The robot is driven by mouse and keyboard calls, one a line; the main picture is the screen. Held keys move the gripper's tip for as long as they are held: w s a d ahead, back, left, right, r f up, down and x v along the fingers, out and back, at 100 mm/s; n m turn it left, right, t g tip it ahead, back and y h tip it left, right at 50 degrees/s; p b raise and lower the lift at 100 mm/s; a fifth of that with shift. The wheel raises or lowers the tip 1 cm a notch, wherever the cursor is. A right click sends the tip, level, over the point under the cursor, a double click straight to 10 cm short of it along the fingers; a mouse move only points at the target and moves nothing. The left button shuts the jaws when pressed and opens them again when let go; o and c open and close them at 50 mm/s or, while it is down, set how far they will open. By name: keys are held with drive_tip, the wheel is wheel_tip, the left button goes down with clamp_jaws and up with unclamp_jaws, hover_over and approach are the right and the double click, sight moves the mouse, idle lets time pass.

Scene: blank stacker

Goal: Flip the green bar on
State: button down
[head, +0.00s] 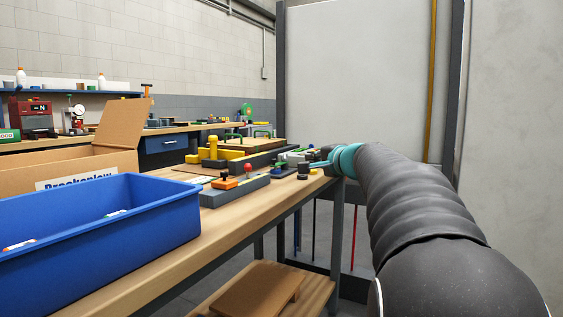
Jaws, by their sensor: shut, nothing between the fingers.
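Several small green parts show on the workbench, and I cannot tell for certain which one is the green bar. A green handle-like bar (262,128) stands at the back of the bench fixtures, and a smaller green piece (232,136) is to its left. My gripper (316,165) is at the bench's far right end, at the end of my dark arm with a teal band. It is shut and empty, close to a small cluster of grey and green parts (292,157). The gripper's tips are small and partly lost among these parts.
A blue bin (110,215) and an open cardboard box (90,170) fill the workbench's (215,235) left side. A grey block with an orange knob (225,183) and a red knob (248,169), and a yellow post (213,146), stand nearer than the green handle.

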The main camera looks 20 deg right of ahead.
drive_tip(key=p, duration=0.2)
approach(274, 160)
drive_tip(key=w+d, duration=0.4)
drive_tip(key=w, duration=0.1)
drive_tip(key=shift+d, duration=0.15)
drive_tip(key=shift+w+a+f, duration=0.15)
drive_tip(key=shift+w+a, duration=0.3)
drive_tip(key=shift+a, duration=0.15)
drive_tip(key=shift+w+a+f, duration=0.15)
drive_tip(key=shift+w+a, duration=0.3)
drive_tip(key=shift+a, duration=0.1)
drive_tip(key=shift+w+a, duration=0.2)
drive_tip(key=shift+a, duration=0.05)
drive_tip(key=shift+f, duration=0.1)
drive_tip(key=shift+w+a+b, duration=0.5)
drive_tip(key=shift+a+b, duration=0.15)
drive_tip(key=shift+a, duration=0.1)
drive_tip(key=shift+w+a, duration=0.2)
drive_tip(key=shift+a, duration=0.05)
